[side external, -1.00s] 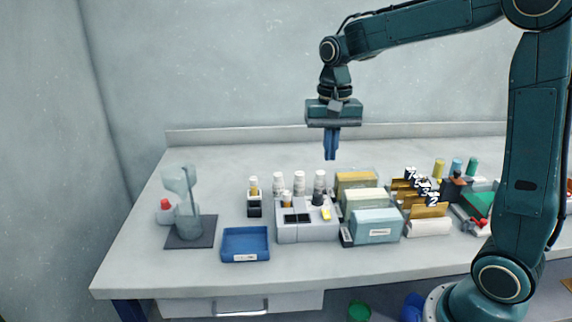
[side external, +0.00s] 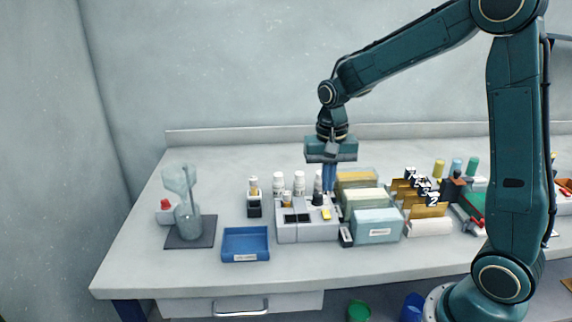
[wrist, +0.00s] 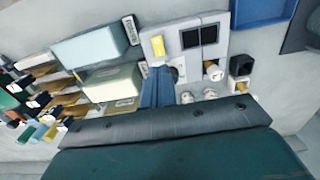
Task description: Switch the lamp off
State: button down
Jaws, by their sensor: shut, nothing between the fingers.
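No lamp is plainly recognisable in these views. My gripper (side external: 329,189) points down, shut and empty, just behind the unit's right end. In the wrist view its blue fingers (wrist: 160,72) lie close beside the knob. I cannot tell whether they touch it.
Light green boxes (side external: 375,226) stand right of the unit, with a small black labelled block (side external: 346,236) between. White-capped bottles (side external: 299,182) stand behind. A blue tray (side external: 245,257) and a glass vessel on a dark mat (side external: 202,240) are left. Room above is free.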

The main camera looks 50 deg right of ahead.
aim_at(325, 211)
jog(key=shift+f, duration=3)
